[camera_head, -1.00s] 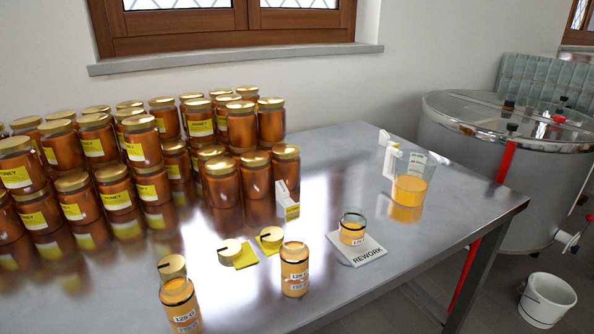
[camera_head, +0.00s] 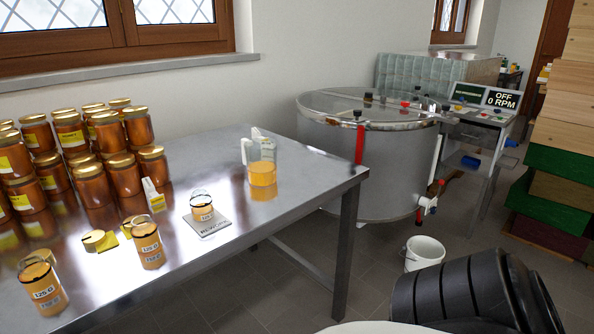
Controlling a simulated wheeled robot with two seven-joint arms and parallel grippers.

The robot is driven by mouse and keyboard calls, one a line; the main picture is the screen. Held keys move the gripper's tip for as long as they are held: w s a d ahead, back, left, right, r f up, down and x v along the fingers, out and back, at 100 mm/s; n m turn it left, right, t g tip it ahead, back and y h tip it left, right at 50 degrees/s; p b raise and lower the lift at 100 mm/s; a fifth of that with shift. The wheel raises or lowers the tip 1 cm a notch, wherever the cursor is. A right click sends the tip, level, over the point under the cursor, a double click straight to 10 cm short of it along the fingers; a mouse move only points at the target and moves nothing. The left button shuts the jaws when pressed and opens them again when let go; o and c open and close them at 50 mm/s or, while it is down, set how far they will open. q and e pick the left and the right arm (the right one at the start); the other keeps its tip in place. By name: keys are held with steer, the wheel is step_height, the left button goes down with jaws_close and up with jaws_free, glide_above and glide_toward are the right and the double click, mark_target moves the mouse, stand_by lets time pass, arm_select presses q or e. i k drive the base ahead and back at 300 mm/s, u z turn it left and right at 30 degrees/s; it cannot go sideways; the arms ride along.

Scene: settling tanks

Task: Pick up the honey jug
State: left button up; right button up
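The honey jug (camera_head: 262,174) is a clear jug with orange honey in its lower part. It stands upright on the steel table (camera_head: 300,190), near the back right end, with its pale handle on the left. No gripper touches it. A black ribbed part of my own arm (camera_head: 470,295) shows at the lower right, well apart from the jug. Neither gripper's fingers are in view.
Stacked honey jars (camera_head: 120,170) fill the table's left side. A steel drum (camera_head: 365,160) and a white bucket (camera_head: 425,253) stand right of the table.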

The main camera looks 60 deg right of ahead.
mark_target(259, 155)
steer(key=k, duration=0.4)
steer(key=z, duration=1)
